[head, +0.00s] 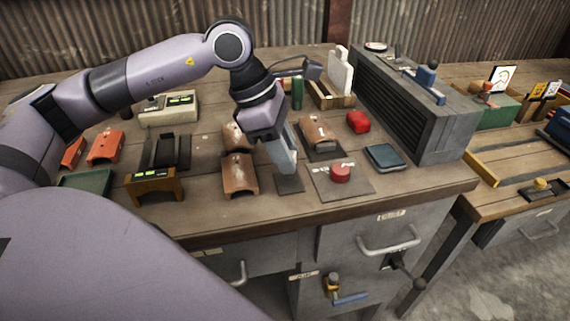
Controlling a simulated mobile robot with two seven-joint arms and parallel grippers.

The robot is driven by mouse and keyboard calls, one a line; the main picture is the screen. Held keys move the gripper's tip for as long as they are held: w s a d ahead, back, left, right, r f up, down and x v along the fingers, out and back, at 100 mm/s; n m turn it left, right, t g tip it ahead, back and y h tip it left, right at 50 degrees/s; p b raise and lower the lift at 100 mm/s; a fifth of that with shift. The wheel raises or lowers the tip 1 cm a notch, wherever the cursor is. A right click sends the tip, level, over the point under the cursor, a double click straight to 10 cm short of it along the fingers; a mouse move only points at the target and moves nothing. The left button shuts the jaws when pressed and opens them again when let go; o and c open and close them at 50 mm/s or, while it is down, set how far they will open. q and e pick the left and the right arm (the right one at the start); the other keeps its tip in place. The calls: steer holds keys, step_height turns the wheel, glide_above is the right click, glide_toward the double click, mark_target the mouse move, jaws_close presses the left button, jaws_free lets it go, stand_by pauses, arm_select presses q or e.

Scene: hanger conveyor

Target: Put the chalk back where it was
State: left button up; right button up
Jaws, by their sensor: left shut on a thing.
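My left gripper (287,166) reaches down over the middle of the workbench, just above a small dark square pad (289,184). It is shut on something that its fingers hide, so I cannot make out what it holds. I cannot pick out the chalk anywhere on the bench. A brown curved block (240,176) stands left of the gripper, and another one marked "1" (319,132) stands behind it to the right. My right gripper is not in view.
A red button (341,172) on a grey plate and a dark blue flat box (382,157) lie to the right. A big grey louvred cabinet (405,105) blocks the right end. Orange blocks (105,147) and a green tray (86,182) are at left.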

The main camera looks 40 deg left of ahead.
arm_select(q)
step_height(320, 180, down, 3)
steer(key=shift+f, duration=0.1)
steer(key=shift+f, duration=0.2)
steer(key=o, duration=1)
steer(key=shift+a+r, duration=0.1)
steer(key=shift+r, duration=0.35)
steer(key=v, duration=1.1)
steer(key=shift+s+a+r, duration=0.1)
steer(key=shift+r, duration=0.15)
